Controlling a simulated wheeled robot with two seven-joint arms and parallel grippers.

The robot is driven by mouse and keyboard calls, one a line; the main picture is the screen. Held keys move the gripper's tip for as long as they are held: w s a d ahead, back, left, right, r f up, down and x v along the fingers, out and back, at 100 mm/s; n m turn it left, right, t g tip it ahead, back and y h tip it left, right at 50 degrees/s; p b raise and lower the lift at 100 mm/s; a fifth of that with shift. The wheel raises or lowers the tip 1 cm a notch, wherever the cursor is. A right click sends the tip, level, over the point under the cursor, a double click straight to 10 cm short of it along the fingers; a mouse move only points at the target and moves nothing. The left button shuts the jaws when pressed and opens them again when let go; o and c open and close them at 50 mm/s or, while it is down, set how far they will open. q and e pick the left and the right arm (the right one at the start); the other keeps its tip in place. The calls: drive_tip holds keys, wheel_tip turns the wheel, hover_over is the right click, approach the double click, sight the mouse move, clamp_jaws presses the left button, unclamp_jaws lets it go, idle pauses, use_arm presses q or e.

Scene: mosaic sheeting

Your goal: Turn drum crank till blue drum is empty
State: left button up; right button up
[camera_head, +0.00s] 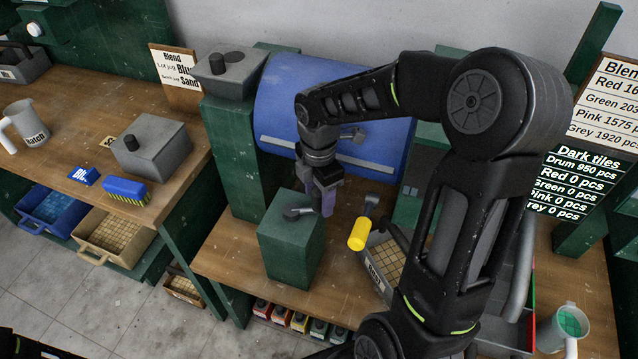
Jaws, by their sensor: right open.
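The blue drum (292,92) lies on its side above the wooden bench, partly hidden behind my right arm. Whether tiles are inside it cannot be seen. A yellow crank handle (358,234) with a short grey arm (371,203) stands out below the drum; where it joins is hidden. My right gripper (325,203) points down just left of the yellow handle, beside the dark knob (297,211) on a green block (290,245). It is open, apart from the handle, and holds nothing visible.
A tile bin (374,268) stands under the handle. A board (578,178) reads "Drum 950 pcs" and 0 for the colours. A jug with green contents (567,325) is at lower right. Bare bench (228,250) lies left of the green block.

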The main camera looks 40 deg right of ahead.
drive_tip(key=shift+f, duration=0.2)
drive_tip(key=shift+c, duration=0.2)
clamp_jaws()
